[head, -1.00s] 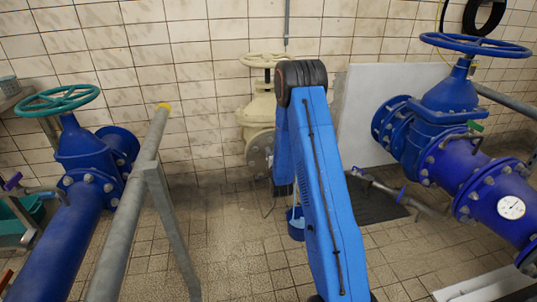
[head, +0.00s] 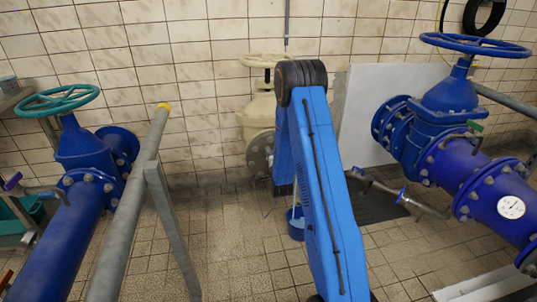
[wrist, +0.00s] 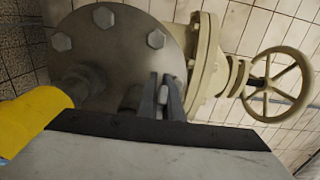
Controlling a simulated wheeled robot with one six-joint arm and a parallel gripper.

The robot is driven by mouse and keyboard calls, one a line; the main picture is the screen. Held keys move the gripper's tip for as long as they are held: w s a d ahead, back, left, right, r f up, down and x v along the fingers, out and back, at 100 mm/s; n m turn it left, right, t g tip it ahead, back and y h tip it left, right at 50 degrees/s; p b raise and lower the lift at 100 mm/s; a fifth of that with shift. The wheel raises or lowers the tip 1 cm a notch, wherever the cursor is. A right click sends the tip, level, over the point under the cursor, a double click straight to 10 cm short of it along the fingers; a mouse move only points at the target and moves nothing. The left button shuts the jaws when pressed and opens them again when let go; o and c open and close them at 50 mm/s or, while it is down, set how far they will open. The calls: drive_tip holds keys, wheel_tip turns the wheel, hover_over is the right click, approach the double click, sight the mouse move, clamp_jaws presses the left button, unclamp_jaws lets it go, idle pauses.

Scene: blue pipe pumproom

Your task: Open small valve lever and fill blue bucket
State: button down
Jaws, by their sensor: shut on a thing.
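In the wrist view, the two dark fingers of my gripper (wrist: 162,97) are close together on a small pale piece in front of the grey bolted flange. It looks like the small valve lever (wrist: 163,95), but most of it is hidden by the fingers. A short round pipe stub (wrist: 130,97) lies just left of the fingers. In the head view, my blue arm hides the gripper and the lever. The blue bucket (head: 295,228) stands on the tiled floor, partly behind my arm, with a thin pale line at its opening. I cannot tell if that is water.
A cream valve with a handwheel (head: 262,60) stands behind my arm; its wheel also shows in the wrist view (wrist: 278,84). Large blue valves stand left (head: 82,150) and right (head: 450,100). A grey rail (head: 135,190) runs at left. A yellow shape (wrist: 30,118) fills the wrist view's left edge.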

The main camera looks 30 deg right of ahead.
drive_tip(key=shift+f+h, duration=0.1)
drive_tip(key=shift+h, duration=0.2)
drive_tip(key=shift+w+d+m+g+h, duration=0.15)
drive_tip(key=shift+w+m+g+h, duration=0.3)
drive_tip(key=shift+m+g+h, duration=0.65)
drive_tip(key=shift+w+d+m+g+h, duration=0.1)
drive_tip(key=shift+w+m+g+h, duration=0.4)
drive_tip(key=shift+m+h, duration=0.65)
drive_tip(key=shift+w+d+m+g+h, duration=0.15)
drive_tip(key=shift+w+m+g+h, duration=0.25)
drive_tip(key=shift+m+g+h, duration=0.75)
drive_tip(key=shift+n+h, duration=0.3)
drive_tip(key=shift+h, duration=0.1)
drive_tip(key=c, duration=1.9)
unclamp_jaws()
drive_tip(key=v, duration=1.7)
drive_tip(key=shift+s+a+f, duration=0.1)
drive_tip(key=shift+s, duration=0.05)
